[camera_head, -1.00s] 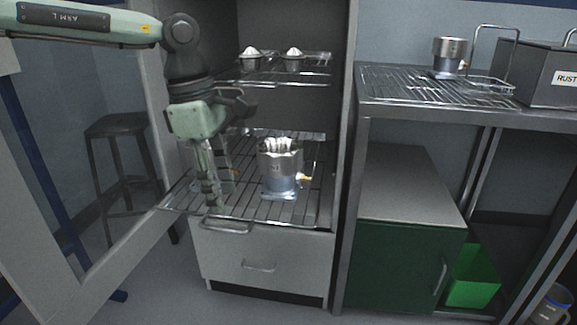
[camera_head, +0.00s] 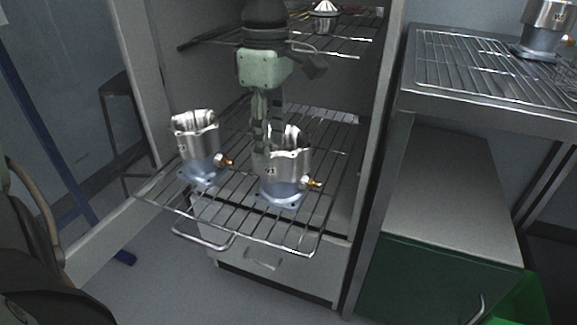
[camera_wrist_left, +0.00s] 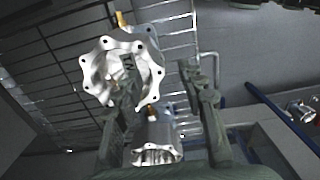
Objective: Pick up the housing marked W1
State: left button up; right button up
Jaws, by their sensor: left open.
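Two silver housings with fluted rims and blue-grey bases stand upright on the lower wire rack (camera_head: 235,220). The right one (camera_head: 288,165) has a mark that looks like W1, though the last character is blurred. The left housing (camera_head: 201,143) seems to read W2. My left gripper (camera_head: 266,145) is open and points down at the back left rim of the right housing. I cannot tell whether a finger is inside the rim. In the left wrist view, my left gripper (camera_wrist_left: 160,95) is open near a flanged housing (camera_wrist_left: 127,75) with an upside-down W1; another housing (camera_wrist_left: 155,140) shows below.
An upper wire rack (camera_head: 345,45) holds a small metal part (camera_head: 323,17). Another housing (camera_head: 545,30) stands on the bench rack (camera_head: 475,70) at the right. The cabinet's side wall (camera_head: 385,110) stands close to the right of the lower rack. A green bin (camera_head: 525,300) is below.

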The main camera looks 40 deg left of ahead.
aim_at(273, 153)
pick_arm(q)
jog(key=f, duration=0.5)
jog(key=shift+w+f, duration=0.25)
jog(key=shift+w, duration=0.05)
grip_shut()
jog(key=shift+w+r, duration=0.1)
